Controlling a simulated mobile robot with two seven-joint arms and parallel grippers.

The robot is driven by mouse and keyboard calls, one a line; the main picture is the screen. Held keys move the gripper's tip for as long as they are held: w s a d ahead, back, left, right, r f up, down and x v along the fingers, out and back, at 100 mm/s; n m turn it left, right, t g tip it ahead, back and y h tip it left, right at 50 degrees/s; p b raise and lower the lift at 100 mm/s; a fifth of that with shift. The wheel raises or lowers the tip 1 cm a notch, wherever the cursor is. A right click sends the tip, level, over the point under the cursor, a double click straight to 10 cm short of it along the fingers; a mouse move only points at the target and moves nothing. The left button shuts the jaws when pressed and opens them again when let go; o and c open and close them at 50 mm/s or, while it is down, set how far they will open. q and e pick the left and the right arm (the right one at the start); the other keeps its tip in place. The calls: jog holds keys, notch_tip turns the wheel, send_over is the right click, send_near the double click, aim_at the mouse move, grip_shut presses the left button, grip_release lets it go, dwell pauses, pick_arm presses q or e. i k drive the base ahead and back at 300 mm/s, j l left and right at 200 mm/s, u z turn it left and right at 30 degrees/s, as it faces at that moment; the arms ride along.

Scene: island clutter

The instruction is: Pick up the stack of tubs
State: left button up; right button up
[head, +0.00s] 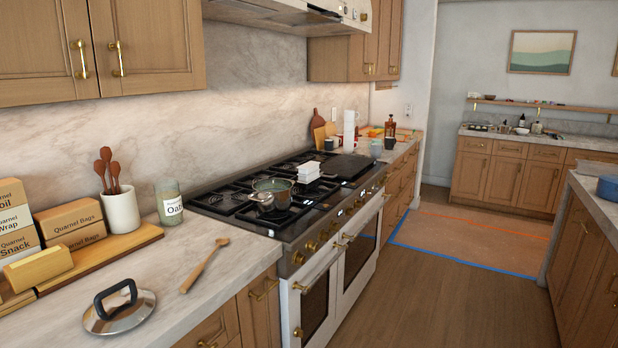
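A small stack of white, squarish pieces (308,172), which looks like the stack of tubs, sits on the stove top (230,208) just behind and right of a metal pot (273,195). It is too small to tell how many pieces it has. A taller white column (349,130) stands on the far counter beyond the stove; I cannot tell whether it is a roll or another stack. Neither of my grippers is in view.
The near counter holds a pot lid (119,308), a wooden spoon (205,264), a glass oats jar (169,202), a utensil crock (121,210) and several boxes (73,218). The wooden floor (440,295) before the stove is clear. An island (597,200) stands at right.

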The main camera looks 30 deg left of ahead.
aim_at(308, 176)
jog(key=i, duration=2.1)
jog(key=i+u, duration=0.1)
jog(key=i, duration=0.9)
jog(key=i+l, duration=0.1)
jog(key=i, duration=0.95)
jog(key=i+l, duration=0.1)
jog(key=i, duration=0.95)
jog(key=i+u, duration=0.15)
jog(key=u, duration=1.35)
